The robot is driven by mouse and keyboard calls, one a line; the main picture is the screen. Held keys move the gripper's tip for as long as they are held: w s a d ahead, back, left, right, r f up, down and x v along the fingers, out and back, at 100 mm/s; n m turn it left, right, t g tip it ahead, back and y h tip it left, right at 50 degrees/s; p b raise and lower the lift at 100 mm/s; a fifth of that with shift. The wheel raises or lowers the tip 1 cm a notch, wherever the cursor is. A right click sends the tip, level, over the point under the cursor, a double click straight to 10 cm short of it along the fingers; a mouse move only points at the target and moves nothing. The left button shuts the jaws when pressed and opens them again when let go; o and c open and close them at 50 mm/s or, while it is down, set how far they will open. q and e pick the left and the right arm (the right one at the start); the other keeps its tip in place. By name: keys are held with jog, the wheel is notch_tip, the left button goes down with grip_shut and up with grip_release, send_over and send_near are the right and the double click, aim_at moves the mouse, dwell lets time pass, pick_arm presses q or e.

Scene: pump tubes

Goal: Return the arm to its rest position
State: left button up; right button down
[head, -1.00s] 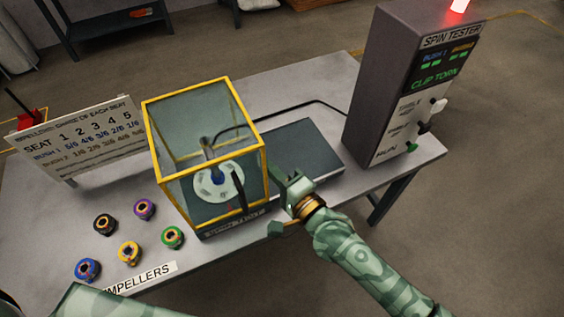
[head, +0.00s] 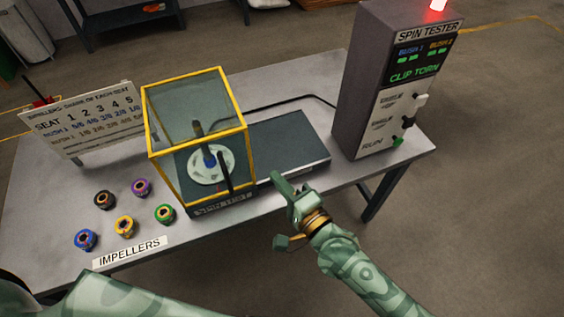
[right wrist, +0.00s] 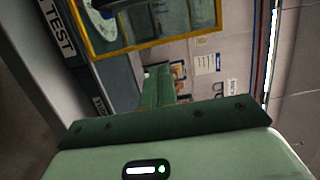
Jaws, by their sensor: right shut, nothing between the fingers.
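My right gripper (head: 281,180) is shut and empty, in front of the table's front edge and to the right of the yellow-framed clear guard box (head: 197,131). It is apart from the box. In the right wrist view the yellow frame (right wrist: 86,35) of the box shows at the top left, beyond my gripper. Inside the box a white disc (head: 222,170) with a blue centre sits under a dark upright part. A pale green arm part of mine lies at the bottom left of the head view; no left fingers show there.
The spin tester (head: 362,75) stands at the table's right end, its screen reading "CLIP TORN" and a red lamp (head: 438,5) lit on top. Several coloured impellers (head: 124,226) sit at the front left. A seat chart (head: 85,122) stands behind them. Open floor lies to the right.

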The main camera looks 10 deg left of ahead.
jog(key=d+f+n+g+h, duration=0.1)
jog(key=d+f+n+h, duration=0.2)
jog(key=d+f+n, duration=0.45)
jog(key=d+f+n+g+h, duration=0.1)
jog(key=d+f+n+h, duration=0.2)
jog(key=f, duration=0.8)
jog(key=s+d+f+g+h, duration=0.25)
jog(key=s+d+f, duration=0.35)
jog(key=d+f, duration=0.5)
jog(key=s+d+f+n+g+h+p, duration=0.15)
jog(key=s+d+f, duration=0.3)
jog(key=s, duration=0.45)
jog(key=s+d+f+n+g+h, duration=0.1)
jog(key=s+d+f+g+h, duration=0.25)
jog(key=s, duration=0.65)
pick_arm(q)
jog(key=shift+w+d+r+p, duration=0.1)
jog(key=shift+w+r+p, duration=0.15)
jog(key=shift+r, duration=0.3)
jog(key=shift+w+d+r+p, duration=0.1)
jog(key=shift+w+r+p, duration=0.1)
jog(key=shift+r, duration=0.35)
pick_arm(e)
jog(key=s+d+f+g, duration=0.1)
jog(key=s+d, duration=0.1)
jog(key=s, duration=0.7)
jog(key=s+d+m+g, duration=0.1)
jog(key=s+d, duration=0.2)
jog(key=s, duration=0.7)
jog(key=shift+f, duration=0.35)
